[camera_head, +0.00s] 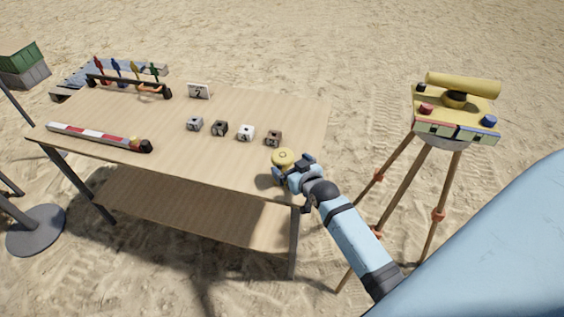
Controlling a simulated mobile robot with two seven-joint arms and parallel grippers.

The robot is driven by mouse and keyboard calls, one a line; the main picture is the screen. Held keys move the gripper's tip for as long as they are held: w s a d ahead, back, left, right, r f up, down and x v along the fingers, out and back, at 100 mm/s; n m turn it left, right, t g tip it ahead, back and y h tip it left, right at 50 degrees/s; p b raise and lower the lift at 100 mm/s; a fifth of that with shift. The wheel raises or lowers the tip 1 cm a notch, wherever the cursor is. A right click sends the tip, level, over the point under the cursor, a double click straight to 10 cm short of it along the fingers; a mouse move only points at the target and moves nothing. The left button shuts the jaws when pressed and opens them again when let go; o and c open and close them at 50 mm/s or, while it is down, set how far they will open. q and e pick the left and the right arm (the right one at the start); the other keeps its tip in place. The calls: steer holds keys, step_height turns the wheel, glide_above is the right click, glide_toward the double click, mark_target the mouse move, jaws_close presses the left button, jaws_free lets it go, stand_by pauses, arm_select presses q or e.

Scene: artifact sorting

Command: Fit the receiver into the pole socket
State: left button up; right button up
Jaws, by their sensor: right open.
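The receiver (284,157), a round yellow piece, stands near the table's front right corner. My right gripper (290,170) is open and right at the receiver, on its near side. The finger ends are small here, and I cannot tell whether they touch it. The red and white pole (92,135) lies along the table's left front edge. Its right end is black (145,146), with a small yellowish part beside it. The socket opening is too small to make out. My left gripper is not in view.
Several small marked cubes (220,128) form a row on the wooden table (265,105), left of the receiver. A number card (199,91) stands behind them. A rack with coloured pieces (128,87) is at the back left. A yellow instrument on a tripod (456,105) stands right of the table.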

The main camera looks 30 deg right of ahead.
mark_target(283, 158)
steer(key=shift+w, duration=0.55)
steer(key=p+x, duration=0.1)
steer(key=x, duration=0.3)
steer(key=shift+w+d+f, duration=0.1)
steer(key=shift+w+f, duration=0.1)
steer(key=shift+f, duration=0.05)
steer(key=shift+c, duration=0.2)
steer(key=shift+r, duration=0.1)
steer(key=c, duration=1.1)
